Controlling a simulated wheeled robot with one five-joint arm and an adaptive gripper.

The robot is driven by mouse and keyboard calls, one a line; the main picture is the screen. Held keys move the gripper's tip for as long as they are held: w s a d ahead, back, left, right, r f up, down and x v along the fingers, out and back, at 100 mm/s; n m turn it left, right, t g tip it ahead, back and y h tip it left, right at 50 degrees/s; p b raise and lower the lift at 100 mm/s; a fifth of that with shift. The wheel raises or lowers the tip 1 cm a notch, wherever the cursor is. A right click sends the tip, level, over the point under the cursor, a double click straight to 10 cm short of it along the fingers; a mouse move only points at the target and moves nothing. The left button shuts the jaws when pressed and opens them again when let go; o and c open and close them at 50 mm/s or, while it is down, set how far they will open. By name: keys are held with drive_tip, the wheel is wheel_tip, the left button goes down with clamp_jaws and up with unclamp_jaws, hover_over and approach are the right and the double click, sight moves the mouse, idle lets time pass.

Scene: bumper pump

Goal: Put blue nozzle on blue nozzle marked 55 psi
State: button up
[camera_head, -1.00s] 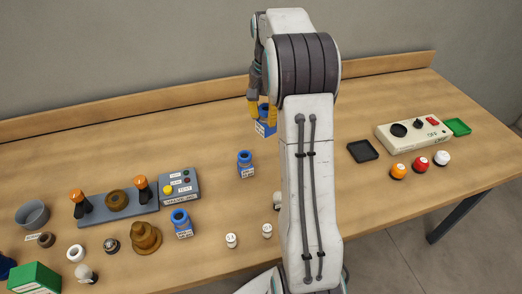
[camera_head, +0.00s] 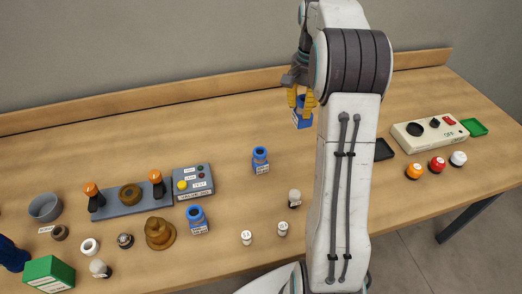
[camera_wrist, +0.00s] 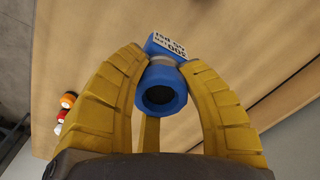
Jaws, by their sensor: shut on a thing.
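My gripper (camera_head: 303,97), with yellow fingers, is shut on a blue nozzle (camera_head: 302,119) and holds it over the back of the table. In the wrist view the held nozzle (camera_wrist: 163,86) sits between the fingers (camera_wrist: 165,75), its round opening towards the camera and a white printed label on its block. A second blue nozzle (camera_head: 261,160) stands upright mid-table, to the left of and nearer than the held one. A third blue nozzle (camera_head: 197,220) stands further left and nearer. Their labels are too small to read, so I cannot tell which says 55 psi.
A grey box with buttons (camera_head: 193,183) and a tray with orange-topped parts (camera_head: 145,207) stand left. Small white caps (camera_head: 246,237) lie in front. A beige control box (camera_head: 430,133) and a black tray (camera_head: 384,149) are right. Table around the middle nozzle is largely clear.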

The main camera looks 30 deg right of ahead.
drive_tip(key=shift+a, duration=0.2)
drive_tip(key=p, duration=0.2)
approach(260, 151)
drive_tip(key=shift+f+p, duration=0.4)
drive_tip(key=shift+f, duration=1.2)
drive_tip(key=shift+f, duration=0.1)
drive_tip(key=o, duration=1.2)
drive_tip(key=shift+o, duration=0.2)
